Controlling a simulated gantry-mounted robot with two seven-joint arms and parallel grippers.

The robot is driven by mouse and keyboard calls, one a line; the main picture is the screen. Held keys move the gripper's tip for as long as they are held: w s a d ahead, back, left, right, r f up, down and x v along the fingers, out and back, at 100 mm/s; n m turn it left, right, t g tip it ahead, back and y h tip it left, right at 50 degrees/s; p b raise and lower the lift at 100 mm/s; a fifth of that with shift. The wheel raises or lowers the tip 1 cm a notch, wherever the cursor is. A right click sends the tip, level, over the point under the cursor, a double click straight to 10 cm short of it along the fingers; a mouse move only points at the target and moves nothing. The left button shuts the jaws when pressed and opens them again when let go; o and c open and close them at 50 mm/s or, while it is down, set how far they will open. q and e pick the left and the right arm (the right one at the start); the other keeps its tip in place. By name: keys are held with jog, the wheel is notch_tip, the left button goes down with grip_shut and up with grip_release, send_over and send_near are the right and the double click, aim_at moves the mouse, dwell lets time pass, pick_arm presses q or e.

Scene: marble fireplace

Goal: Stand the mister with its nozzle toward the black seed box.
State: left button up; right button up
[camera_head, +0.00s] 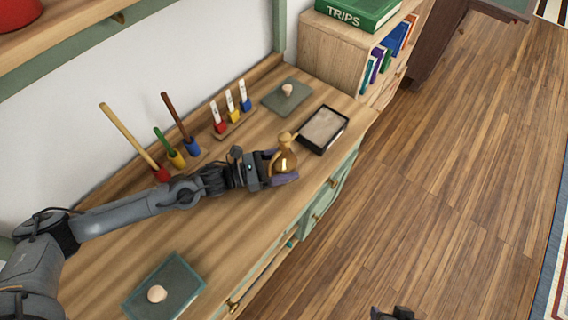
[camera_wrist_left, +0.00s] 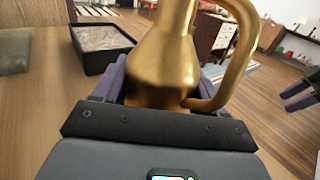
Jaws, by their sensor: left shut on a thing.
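The brass mister (camera_head: 286,161) is upright between the fingers of my left gripper (camera_head: 284,167), which is shut on its body. The left wrist view shows the golden body (camera_wrist_left: 160,65) up close, its curved handle (camera_wrist_left: 245,45) on the right, its top cut off. I cannot tell whether its base touches the dresser top. The black seed box (camera_head: 323,130), filled with pale material, lies just beyond and right of the mister; it is also at upper left in the wrist view (camera_wrist_left: 91,64). My right gripper (camera_wrist_left: 298,93) shows at the wrist view's right edge, open and empty.
Behind the arm stand a rack with red, yellow and blue items (camera_head: 233,119) and long-handled tools (camera_head: 181,125). A grey slab with a pale knob (camera_head: 274,98) lies behind the box, a green-edged one (camera_head: 178,279) at front left. The dresser's front edge is close right.

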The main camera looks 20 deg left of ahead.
pick_arm(q)
jog(key=shift+w, duration=0.1)
jog(key=o, duration=1.3)
jog(key=shift+f, duration=0.1)
jog(key=shift+r, duration=0.25)
jog(key=p+v, duration=0.1)
jog(key=v, duration=0.5)
jog(key=shift+s+a+f, duration=0.1)
jog(key=shift+s+a, duration=0.4)
jog(key=shift+a, duration=0.15)
